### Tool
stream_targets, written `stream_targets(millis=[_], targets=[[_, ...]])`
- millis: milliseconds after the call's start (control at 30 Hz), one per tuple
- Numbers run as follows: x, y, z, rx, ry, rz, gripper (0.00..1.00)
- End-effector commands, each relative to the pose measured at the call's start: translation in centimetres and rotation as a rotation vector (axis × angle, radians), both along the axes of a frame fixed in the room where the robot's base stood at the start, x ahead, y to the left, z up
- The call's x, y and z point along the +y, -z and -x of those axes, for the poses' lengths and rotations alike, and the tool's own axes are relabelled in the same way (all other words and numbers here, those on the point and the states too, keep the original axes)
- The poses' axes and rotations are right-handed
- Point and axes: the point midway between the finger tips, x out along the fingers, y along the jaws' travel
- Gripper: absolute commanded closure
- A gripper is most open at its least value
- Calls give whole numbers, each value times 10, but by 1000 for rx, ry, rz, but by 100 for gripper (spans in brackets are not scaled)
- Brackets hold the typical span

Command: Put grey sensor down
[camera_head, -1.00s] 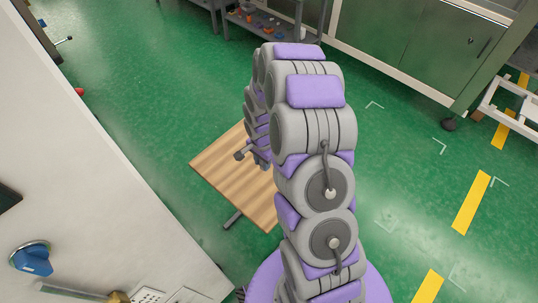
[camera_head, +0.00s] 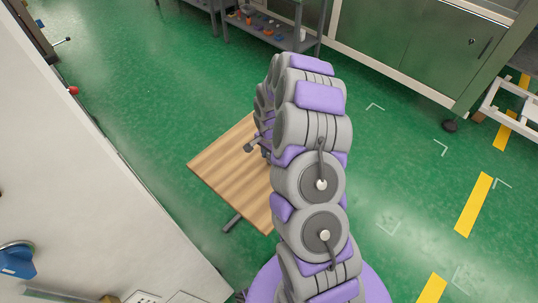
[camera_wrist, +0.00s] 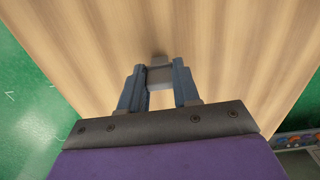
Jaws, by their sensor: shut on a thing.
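The grey sensor (camera_wrist: 159,76) is a small grey block between my gripper's fingertips in the wrist view. My gripper (camera_wrist: 160,84) is shut on it, with one blue-grey finger on each side. The sensor is over the wooden tabletop (camera_wrist: 220,60). I cannot tell whether it touches the wood. In the head view the wooden table (camera_head: 222,180) stands left of my arm, which covers its right part. The sensor cannot be made out there.
The bare wood around the gripper is clear. A pale machine panel (camera_head: 75,190) with a blue knob (camera_head: 18,260) fills the left side. A grey shelf with small parts (camera_head: 262,25) and a green cabinet (camera_head: 400,45) stand at the back. Green floor lies between.

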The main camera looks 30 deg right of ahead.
Motion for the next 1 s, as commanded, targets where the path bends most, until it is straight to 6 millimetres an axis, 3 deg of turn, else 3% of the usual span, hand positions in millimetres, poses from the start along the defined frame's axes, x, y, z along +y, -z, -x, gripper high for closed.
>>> stream_targets(millis=[133,167,400,767,1000], targets=[[0,2,0,1,0,0,99],[0,2,0,1,0,0,67],[0,2,0,0,0,0,44],[0,-5,0,-1,0,1,43],[-1,-49,-1,-5,0,2,43]])
